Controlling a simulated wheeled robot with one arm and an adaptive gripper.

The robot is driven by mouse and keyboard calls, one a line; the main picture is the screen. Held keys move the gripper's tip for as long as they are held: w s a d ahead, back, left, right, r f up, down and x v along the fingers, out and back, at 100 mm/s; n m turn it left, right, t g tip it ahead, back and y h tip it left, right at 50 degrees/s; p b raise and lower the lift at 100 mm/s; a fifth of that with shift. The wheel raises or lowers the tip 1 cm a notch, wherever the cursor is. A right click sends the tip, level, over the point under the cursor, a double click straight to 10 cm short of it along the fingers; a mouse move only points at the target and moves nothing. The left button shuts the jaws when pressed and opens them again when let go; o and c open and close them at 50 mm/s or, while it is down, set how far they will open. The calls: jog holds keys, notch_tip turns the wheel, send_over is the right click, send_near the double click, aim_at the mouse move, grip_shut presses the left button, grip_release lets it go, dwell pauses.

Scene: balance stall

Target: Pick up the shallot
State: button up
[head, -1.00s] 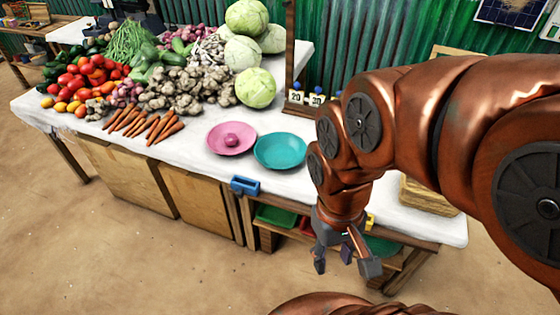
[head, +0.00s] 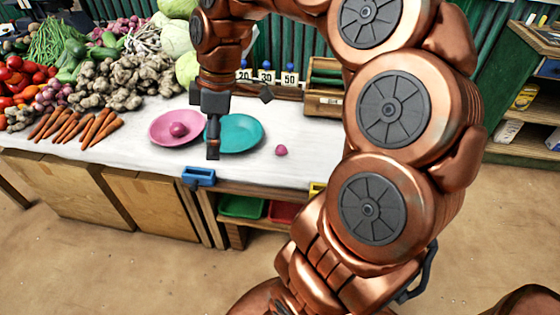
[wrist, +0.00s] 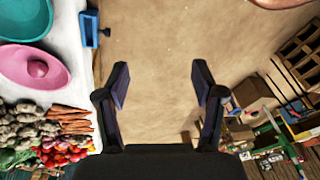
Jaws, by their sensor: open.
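Two small round pinkish-purple bulbs look like shallots. One bulb (head: 178,129) lies in the pink dish (head: 160,138). The other bulb (head: 281,150) lies on the white tabletop, right of the teal dish (head: 245,146). I cannot tell for sure which is the shallot. My gripper (head: 228,122) is over the front of the table near the two dishes, touching neither bulb. In the wrist view my gripper (wrist: 161,82) is open with nothing between its fingers. The bulb in the pink dish shows there too (wrist: 38,68); the tabletop bulb does not.
Carrots (head: 75,127), ginger (head: 115,82) and other vegetables fill the table's left side. Number cards (head: 266,76) and a wooden crate (head: 325,85) stand behind. The tabletop around the right bulb is clear.

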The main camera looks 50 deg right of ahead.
jog(key=w+d+f+n+t+y+b, duration=0.1)
jog(key=w+d+f+b, duration=0.15)
jog(key=d, duration=0.35)
jog(key=w+d+f+n+b, duration=0.2)
jog(key=d+f, duration=0.2)
jog(key=d, duration=0.3)
jog(key=n+t+b, duration=0.1)
jog(key=n+b, duration=0.1)
jog(key=b, duration=0.2)
send_near(282, 148)
notch_tip(282, 148, down, 2)
jog(key=shift+w+a+f, duration=0.1)
jog(key=shift+a+f, duration=0.25)
jog(key=shift+f, duration=0.05)
jog(key=shift+x, duration=0.95)
jog(key=x, duration=0.4)
jog(key=shift+w+d+f, duration=0.2)
jog(key=shift+w+d, duration=0.05)
jog(key=shift+w, duration=0.1)
jog(key=shift+w+a+f, duration=0.1)
jog(key=shift+a+f, duration=0.1)
jog(key=shift+f, duration=0.15)
jog(key=c, duration=1)
